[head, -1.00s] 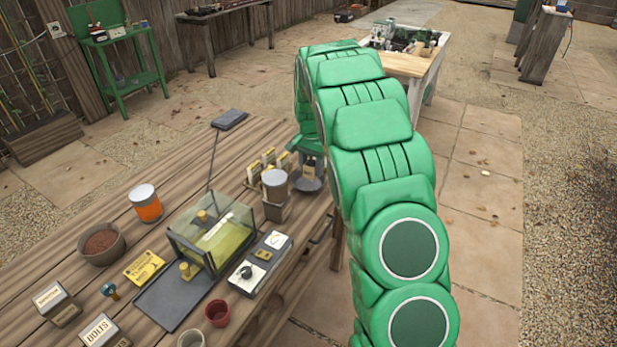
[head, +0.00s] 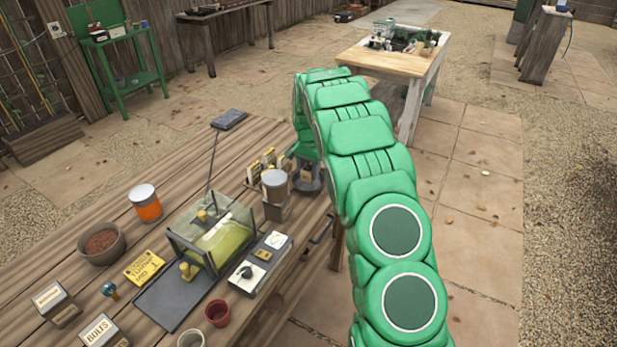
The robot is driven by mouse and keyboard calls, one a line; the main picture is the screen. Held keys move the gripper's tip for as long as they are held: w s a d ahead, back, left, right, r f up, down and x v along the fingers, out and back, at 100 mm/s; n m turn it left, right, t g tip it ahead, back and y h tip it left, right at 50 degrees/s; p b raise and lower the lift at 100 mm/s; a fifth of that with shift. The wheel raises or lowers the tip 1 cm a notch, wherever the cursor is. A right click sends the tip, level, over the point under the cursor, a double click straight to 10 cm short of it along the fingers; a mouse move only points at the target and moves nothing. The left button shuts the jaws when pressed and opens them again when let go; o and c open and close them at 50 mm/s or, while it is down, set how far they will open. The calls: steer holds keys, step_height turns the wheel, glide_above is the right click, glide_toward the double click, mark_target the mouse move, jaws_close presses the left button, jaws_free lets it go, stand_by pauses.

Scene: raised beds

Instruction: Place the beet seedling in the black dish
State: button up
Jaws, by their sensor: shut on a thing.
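My gripper (head: 308,168) is low over the right edge of the wooden bench, at the end of my green arm. It is small here and partly covered by the arm. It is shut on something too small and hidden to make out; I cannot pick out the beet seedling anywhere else. A dark round dish (head: 309,185), which looks like the black dish, sits directly under the gripper near the bench edge. I cannot tell whether the held thing touches the dish.
A grey-lidded pot (head: 274,186) and small seed packets stand just left of the gripper. A light wooden table (head: 390,62) stands behind.

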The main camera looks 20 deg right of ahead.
mark_target(309, 177)
steer(key=shift+f, duration=1.4)
steer(key=shift+f, duration=0.15)
steer(key=o, duration=1.1)
steer(key=shift+c, duration=0.2)
